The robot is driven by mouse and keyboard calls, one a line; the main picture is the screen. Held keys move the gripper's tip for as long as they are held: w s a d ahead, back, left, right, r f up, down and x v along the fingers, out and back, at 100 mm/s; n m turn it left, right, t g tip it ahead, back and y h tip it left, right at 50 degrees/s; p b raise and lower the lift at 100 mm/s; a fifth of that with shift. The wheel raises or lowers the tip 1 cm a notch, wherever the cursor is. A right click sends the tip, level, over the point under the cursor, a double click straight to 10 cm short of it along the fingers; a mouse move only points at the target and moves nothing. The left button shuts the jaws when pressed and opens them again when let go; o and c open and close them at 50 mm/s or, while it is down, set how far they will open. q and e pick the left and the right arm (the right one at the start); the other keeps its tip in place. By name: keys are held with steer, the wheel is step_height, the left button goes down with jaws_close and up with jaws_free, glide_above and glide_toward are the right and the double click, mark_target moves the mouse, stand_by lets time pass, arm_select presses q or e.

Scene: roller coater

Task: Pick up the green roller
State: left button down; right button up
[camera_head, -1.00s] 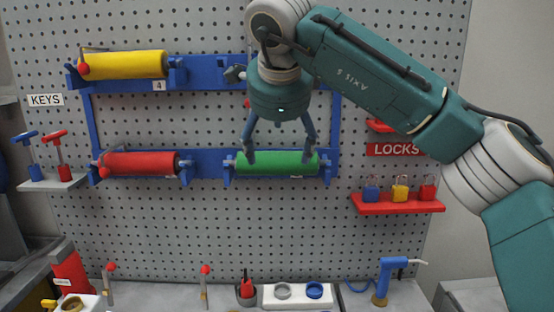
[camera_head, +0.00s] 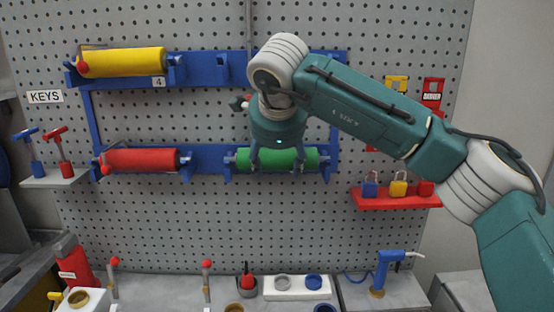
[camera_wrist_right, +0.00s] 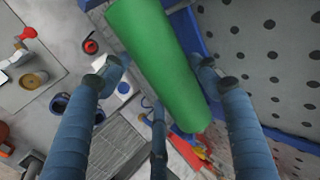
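The green roller (camera_head: 278,158) lies horizontally in its blue holder on the lower right of the pegboard rack. My right gripper (camera_head: 277,169) has come down over the roller's middle from above, with its fingers in front of it in the head view. In the right wrist view, the green roller (camera_wrist_right: 160,60) runs diagonally between the spread fingers of the right gripper (camera_wrist_right: 162,72). The fingers look open, with a small gap at the left one; contact at the right one is unclear. My left gripper is not in view.
A red roller (camera_head: 142,160) and a yellow roller (camera_head: 125,62) sit in the blue rack (camera_head: 210,68). A red shelf with padlocks (camera_head: 396,202) is at right, a key shelf (camera_head: 55,180) at left. Below is a bench with several small tools. The pegboard below the rack is clear.

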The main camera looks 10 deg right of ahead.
mark_target(277, 158)
steer(key=shift+c, duration=0.9)
steer(key=shift+r, duration=0.1)
steer(key=shift+s+r+b, duration=0.1)
steer(key=shift+r+b, duration=0.1)
steer(key=shift+b, duration=0.45)
step_height(277, 158, up, 7)
steer(key=shift+f+b, duration=0.2)
steer(key=shift+b, duration=0.35)
steer(key=s+a+b, duration=0.2)
steer(key=s+b, duration=0.2)
steer(key=s, duration=0.6)
steer(key=s+a+b, duration=0.2)
steer(key=s+b, duration=0.1)
steer(key=s, duration=0.6)
steer(key=r+p, duration=0.4)
steer(key=shift+s+r, duration=0.2)
